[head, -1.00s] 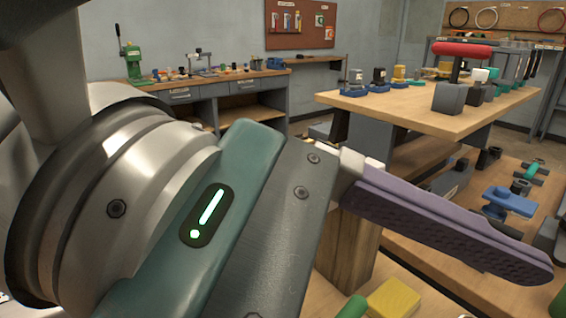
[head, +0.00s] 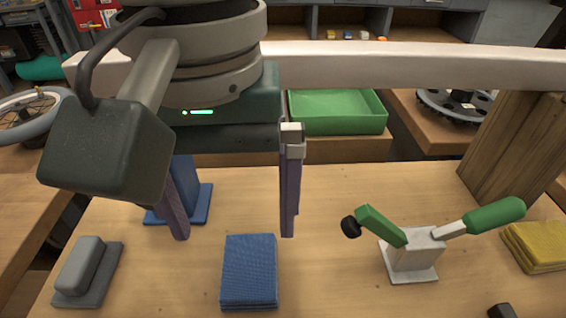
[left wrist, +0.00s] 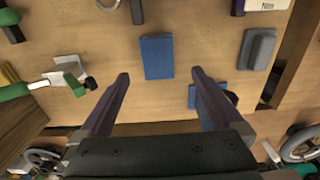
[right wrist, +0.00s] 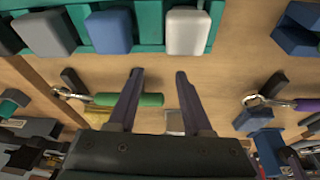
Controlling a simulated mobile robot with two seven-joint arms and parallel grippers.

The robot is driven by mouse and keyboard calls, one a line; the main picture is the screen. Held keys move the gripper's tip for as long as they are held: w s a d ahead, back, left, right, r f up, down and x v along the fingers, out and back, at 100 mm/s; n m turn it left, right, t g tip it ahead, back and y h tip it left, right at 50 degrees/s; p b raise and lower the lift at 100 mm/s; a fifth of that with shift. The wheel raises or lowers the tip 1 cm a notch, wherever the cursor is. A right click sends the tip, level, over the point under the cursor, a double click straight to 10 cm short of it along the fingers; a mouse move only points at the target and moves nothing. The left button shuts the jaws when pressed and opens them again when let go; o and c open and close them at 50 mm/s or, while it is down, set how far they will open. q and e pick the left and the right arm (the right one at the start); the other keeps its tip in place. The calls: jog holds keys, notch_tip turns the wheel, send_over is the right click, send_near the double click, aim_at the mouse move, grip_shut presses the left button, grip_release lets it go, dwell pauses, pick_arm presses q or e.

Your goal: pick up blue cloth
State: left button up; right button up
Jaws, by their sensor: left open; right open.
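The blue cloth (head: 249,272) is a folded rectangular stack lying flat on the wooden bench. It also shows in the left wrist view (left wrist: 156,57), just beyond the fingertips and between their lines. My left gripper (head: 234,233) is open and empty, pointing down above the bench, with its purple fingers apart on either side of the cloth's line. I see no contact with the cloth. My right gripper (right wrist: 159,73) is open in the right wrist view, above another bench area with nothing between its fingertips. It does not show in the head view.
A green-handled toggle clamp (head: 412,250) stands right of the cloth, with a yellow cloth (head: 537,246) beyond it. A grey block (head: 88,270) sits at left. A blue fixture (head: 185,190) stands behind the left finger. A white frame tube (head: 420,66) crosses behind, above a green tray (head: 337,111).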

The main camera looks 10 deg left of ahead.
aim_at(249, 274)
pick_arm(q)
notch_tip(249, 274, down, 4)
jog(key=shift+s+r, duration=0.1)
jog(key=shift+s, duration=0.05)
jog(key=f, duration=0.5)
jog(key=shift+d+f, duration=0.25)
jog(key=shift+f, duration=0.1)
jog(key=shift+c, duration=0.4)
jog(key=c, duration=1.1)
jog(key=shift+r, duration=0.15)
notch_tip(249, 274, up, 20)
jog(key=p, duration=0.1)
